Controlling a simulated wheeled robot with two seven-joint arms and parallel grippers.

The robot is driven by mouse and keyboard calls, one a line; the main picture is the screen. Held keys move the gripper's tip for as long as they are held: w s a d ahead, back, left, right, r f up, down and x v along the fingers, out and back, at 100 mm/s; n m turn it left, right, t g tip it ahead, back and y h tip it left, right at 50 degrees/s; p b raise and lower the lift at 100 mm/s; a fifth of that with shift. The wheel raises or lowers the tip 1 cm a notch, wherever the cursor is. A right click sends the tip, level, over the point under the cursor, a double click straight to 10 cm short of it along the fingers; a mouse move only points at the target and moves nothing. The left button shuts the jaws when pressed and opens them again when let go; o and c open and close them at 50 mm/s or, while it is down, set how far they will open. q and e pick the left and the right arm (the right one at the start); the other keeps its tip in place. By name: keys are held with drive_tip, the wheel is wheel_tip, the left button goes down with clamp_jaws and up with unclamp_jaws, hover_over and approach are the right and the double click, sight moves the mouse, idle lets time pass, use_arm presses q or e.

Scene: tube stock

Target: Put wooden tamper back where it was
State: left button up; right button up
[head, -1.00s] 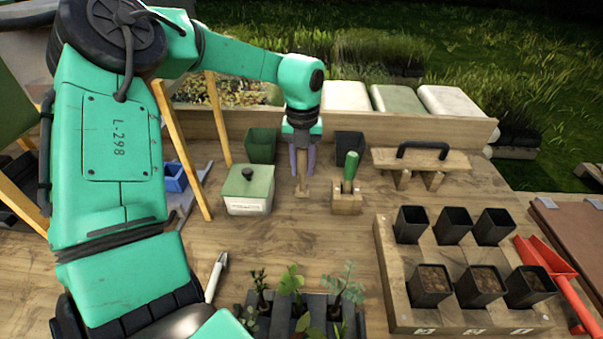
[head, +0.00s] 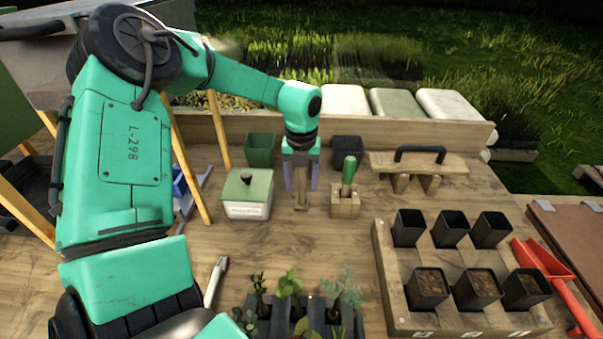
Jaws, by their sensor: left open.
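The wooden tamper (head: 301,198) is a slim, pale wooden piece. It stands upright on the bench between the green-lidded box and the small wooden block with the green-handled tool. My left gripper (head: 301,188) comes down over it from above. Its two purple fingers are open, one on each side of the tamper, with visible gaps. The tamper's upper part is hidden between the fingers and under the gripper body. My right gripper is not in view.
The green-lidded box (head: 247,196) is close on the left, and the wooden block (head: 345,207) close on the right. A black-handled wooden board (head: 419,163) is further right. Bare bench lies in front.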

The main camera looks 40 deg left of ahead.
use_arm(q)
drive_tip(key=shift+w+r+b, duration=0.1)
drive_tip(key=shift+r+b, duration=0.25)
drive_tip(key=shift+r, duration=0.15)
wheel_tip(320, 180, up, 10)
drive_tip(key=shift+r+b, duration=0.25)
drive_tip(key=shift+b, duration=0.85)
drive_tip(key=shift+r, duration=0.4)
